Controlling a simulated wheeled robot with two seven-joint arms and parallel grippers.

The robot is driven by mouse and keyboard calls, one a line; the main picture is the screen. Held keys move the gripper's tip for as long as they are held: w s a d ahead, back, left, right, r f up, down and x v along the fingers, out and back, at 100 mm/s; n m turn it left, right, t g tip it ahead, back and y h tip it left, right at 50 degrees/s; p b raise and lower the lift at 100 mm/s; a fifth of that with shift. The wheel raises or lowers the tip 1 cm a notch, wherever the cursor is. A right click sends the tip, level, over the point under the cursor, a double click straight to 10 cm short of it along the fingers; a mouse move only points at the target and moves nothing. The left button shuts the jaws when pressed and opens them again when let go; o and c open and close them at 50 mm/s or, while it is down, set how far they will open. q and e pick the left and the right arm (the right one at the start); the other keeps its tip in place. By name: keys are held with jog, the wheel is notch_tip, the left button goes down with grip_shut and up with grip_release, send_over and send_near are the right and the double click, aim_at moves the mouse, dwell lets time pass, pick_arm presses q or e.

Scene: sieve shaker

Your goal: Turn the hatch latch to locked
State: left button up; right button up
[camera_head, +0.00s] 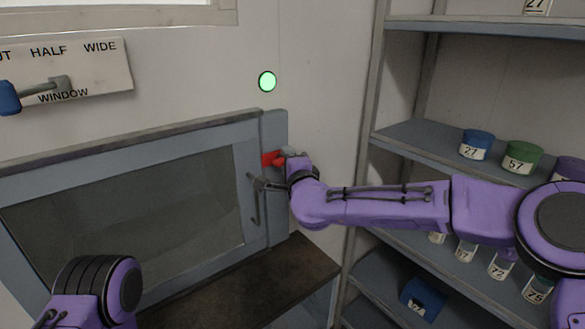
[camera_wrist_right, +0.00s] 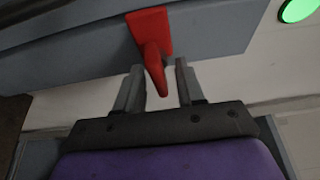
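The hatch (camera_head: 130,200) is a blue-grey framed door with a dark pane, and it looks closed. Its red latch (camera_head: 271,158) sits on the right edge of the frame and also shows in the right wrist view (camera_wrist_right: 151,45). My right gripper (camera_wrist_right: 159,84) is open. Its two fingers stand on either side of the latch's tapered free end, with visible gaps to both. In the head view my right wrist hides part of the latch. My left arm shows at the bottom left, but its gripper is out of view.
A green round light (camera_head: 267,82) is on the wall above the latch. A window control plate (camera_head: 100,72) with a blue-knobbed lever is at upper left. A shelf unit (camera_head: 410,135) with labelled jars stands at right. A dark ledge (camera_head: 240,285) lies below the hatch.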

jog(key=b+v, duration=0.3)
jog(key=v, duration=0.6)
jog(key=shift+s+d+b, duration=0.2)
jog(key=shift+s+b, duration=0.1)
jog(key=s+d+f+n+g+h, duration=0.15)
jog(key=s+d+f, duration=0.25)
jog(key=f, duration=0.8)
jog(key=s+d+f+n+g+h, duration=0.1)
jog(key=s+d+f+n+g, duration=0.2)
jog(key=f, duration=0.9)
jog(key=s+d+f+n+g+h, duration=0.15)
jog(key=s+d+f, duration=0.25)
jog(key=f, duration=0.7)
jog(key=s+d+f+n+g+h, duration=0.1)
jog(key=s+d+f+g, duration=0.1)
jog(key=s+d+f, duration=0.3)
jog(key=s+d+f+g+h+b, duration=0.1)
jog(key=s+d+f+g, duration=0.2)
jog(key=s, duration=1.1)
jog(key=s+d+f+n+g+h+b, duration=0.1)
jog(key=s+d+f+g, duration=0.2)
jog(key=s+d+f, duration=0.5)
notch_tip(320, 180, down, 2)
jog(key=shift+s+d+f+n, duration=0.1)
jog(key=shift+s+d+n, duration=0.15)
jog(key=shift+s, duration=0.45)
